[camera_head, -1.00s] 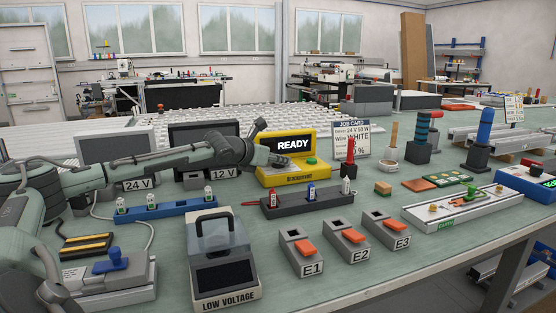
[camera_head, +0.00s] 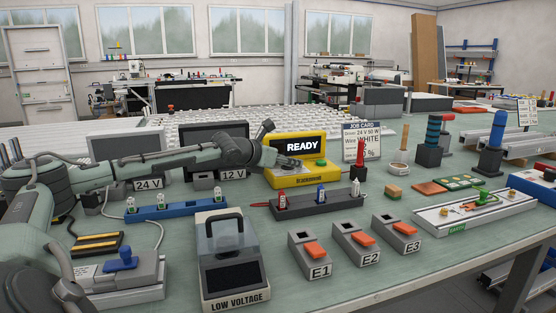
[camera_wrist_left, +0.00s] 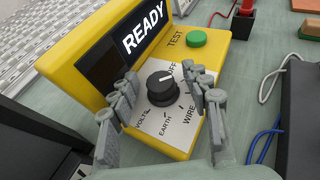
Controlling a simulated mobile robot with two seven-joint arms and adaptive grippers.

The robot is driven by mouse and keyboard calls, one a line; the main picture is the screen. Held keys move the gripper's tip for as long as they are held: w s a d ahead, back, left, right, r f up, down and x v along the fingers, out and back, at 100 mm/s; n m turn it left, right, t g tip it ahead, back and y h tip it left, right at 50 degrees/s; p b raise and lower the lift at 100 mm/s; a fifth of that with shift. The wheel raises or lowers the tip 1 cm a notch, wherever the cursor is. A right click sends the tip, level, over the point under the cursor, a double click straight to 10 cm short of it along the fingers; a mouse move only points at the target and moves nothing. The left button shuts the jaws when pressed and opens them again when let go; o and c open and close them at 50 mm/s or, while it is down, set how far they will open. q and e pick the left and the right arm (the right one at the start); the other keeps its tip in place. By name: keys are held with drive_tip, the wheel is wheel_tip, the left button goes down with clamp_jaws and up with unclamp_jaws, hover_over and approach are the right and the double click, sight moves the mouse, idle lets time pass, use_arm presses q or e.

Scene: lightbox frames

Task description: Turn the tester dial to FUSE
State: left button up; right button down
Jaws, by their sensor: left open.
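The yellow tester (camera_head: 290,181) stands at the back middle of the bench, its screen reading READY. In the left wrist view its face (camera_wrist_left: 215,52) fills the middle, with a green TEST button (camera_wrist_left: 196,39). The round black dial (camera_wrist_left: 162,88) has a white mark that appears to point toward OFF. VOLTS, EARTH and WIRE are readable around it. No FUSE label is readable; a finger covers part of the scale. My left gripper (camera_wrist_left: 163,92) is open, with fingers on either side of the dial; contact cannot be told. In the head view it (camera_head: 297,162) is over the tester's front.
A job card (camera_head: 358,143) stands right of the tester. A dark rack (camera_head: 318,201) with red, blue and white pieces lies in front. The LOW VOLTAGE box (camera_head: 233,270) and bins E1, E2 and E3 (camera_head: 398,232) are nearer. A red probe stand (camera_head: 360,168) is to the right.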

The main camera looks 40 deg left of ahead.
use_arm(q)
drive_tip(key=v, duration=1.1)
drive_tip(key=shift+s, duration=0.3)
drive_tip(key=shift+s+d, duration=0.1)
